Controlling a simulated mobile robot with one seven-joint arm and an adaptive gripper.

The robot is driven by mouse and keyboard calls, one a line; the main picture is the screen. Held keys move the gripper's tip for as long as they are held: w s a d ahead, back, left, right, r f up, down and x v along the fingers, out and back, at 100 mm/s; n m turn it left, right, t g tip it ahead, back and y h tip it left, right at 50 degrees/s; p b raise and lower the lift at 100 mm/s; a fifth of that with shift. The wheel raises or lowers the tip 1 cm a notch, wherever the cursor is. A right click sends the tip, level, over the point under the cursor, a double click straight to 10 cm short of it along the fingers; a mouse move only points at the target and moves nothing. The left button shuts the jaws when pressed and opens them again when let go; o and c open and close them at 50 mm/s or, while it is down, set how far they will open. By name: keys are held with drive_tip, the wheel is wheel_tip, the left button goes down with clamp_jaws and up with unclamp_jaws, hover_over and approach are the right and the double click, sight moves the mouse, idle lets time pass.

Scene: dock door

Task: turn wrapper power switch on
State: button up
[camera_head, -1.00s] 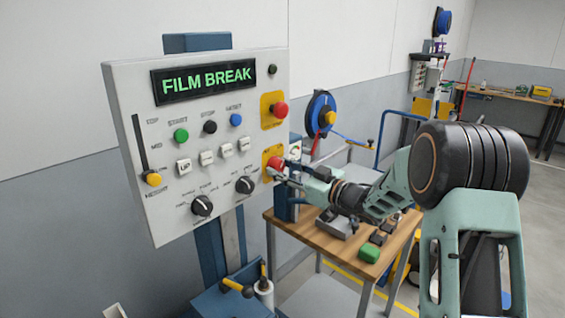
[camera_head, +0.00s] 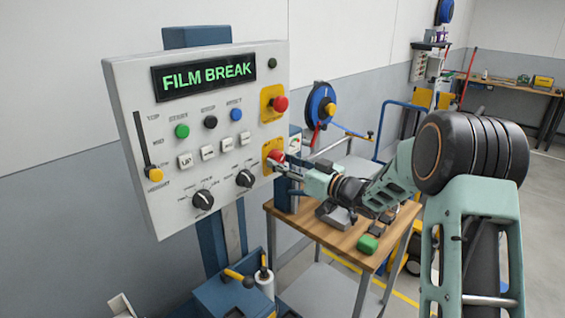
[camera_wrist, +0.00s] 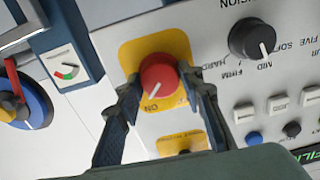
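The power switch is a red rotary knob (camera_wrist: 158,76) on a yellow plate, at the lower right of the wrapper's control panel (camera_head: 130,80). It also shows in the head view (camera_head: 275,157), partly covered by my gripper. My gripper (camera_wrist: 163,82) has one finger on each side of the knob, with the tips close against it. In the head view my gripper (camera_head: 284,164) reaches the knob from the right. The knob's white pointer slants to the lower left in the wrist view, toward the "ON" label (camera_wrist: 151,107). The panel display (camera_head: 206,77) reads FILM BREAK.
A red stop button (camera_head: 280,103) on another yellow plate sits just above the switch. Dark selector knobs (camera_head: 245,178) and coloured buttons (camera_head: 210,122) are to its left. A wooden table (camera_head: 342,240) with small items stands below my arm. A blue reel (camera_head: 321,105) is behind.

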drive_tip(key=o, duration=0.4)
drive_tip(key=v, duration=1.2)
